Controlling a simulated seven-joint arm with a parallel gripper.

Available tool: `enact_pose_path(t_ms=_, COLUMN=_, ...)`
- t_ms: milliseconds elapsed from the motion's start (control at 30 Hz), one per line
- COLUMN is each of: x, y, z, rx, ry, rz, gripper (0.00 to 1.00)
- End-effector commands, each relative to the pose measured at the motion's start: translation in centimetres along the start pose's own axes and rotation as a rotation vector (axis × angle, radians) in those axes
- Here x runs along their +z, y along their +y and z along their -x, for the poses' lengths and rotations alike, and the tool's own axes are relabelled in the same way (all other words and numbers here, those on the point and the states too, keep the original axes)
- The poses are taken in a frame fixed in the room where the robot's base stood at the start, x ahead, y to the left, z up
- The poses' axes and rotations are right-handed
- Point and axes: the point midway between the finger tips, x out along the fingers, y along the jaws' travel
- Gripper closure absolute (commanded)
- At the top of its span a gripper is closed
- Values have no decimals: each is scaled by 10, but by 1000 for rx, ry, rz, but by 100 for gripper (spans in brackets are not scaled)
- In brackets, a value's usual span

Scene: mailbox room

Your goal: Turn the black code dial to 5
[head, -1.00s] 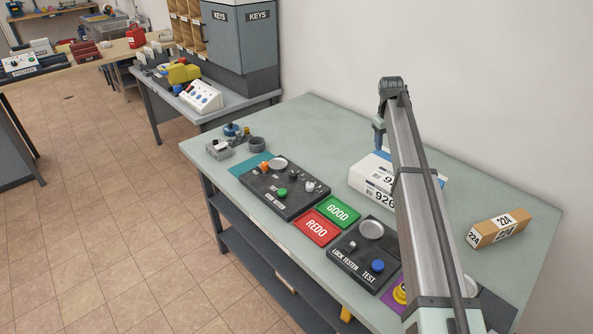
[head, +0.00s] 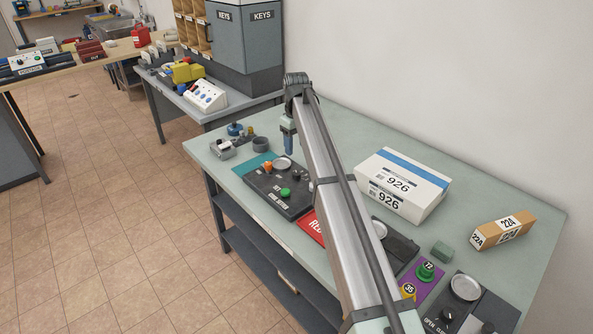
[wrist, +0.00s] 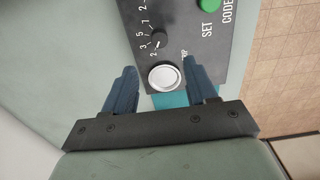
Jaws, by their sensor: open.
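The black code dial (wrist: 158,38) shows in the wrist view, on a dark panel (wrist: 185,45) with numbers such as 3, 5, 7 and 2 around it. I cannot tell clearly which number its pointer marks. My gripper (head: 288,148) hangs over the panel's far edge. In the wrist view my gripper (wrist: 160,66) is open and empty, its fingers either side of a silver disc (wrist: 164,77), with the dial just beyond the fingertips.
A green button (wrist: 208,3) and a SET CODE label are on the same panel. In the head view an orange knob (head: 266,167) is at its left. A white box (head: 400,185) labelled 926 and a brown box (head: 502,230) stand to the right. A blue-topped item (head: 235,129) is at the left.

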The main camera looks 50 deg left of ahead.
Motion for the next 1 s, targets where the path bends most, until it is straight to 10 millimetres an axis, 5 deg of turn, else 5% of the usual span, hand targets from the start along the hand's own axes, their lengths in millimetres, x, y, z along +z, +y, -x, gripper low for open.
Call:
enact_pose_path(t_ms=500, x=1, y=0, z=-87, rx=0, ry=-1, rz=-1, gripper=43)
enact_pose_path(t_ms=1000, x=0, y=0, z=-110, rx=0, ry=0, rz=-1, gripper=43)
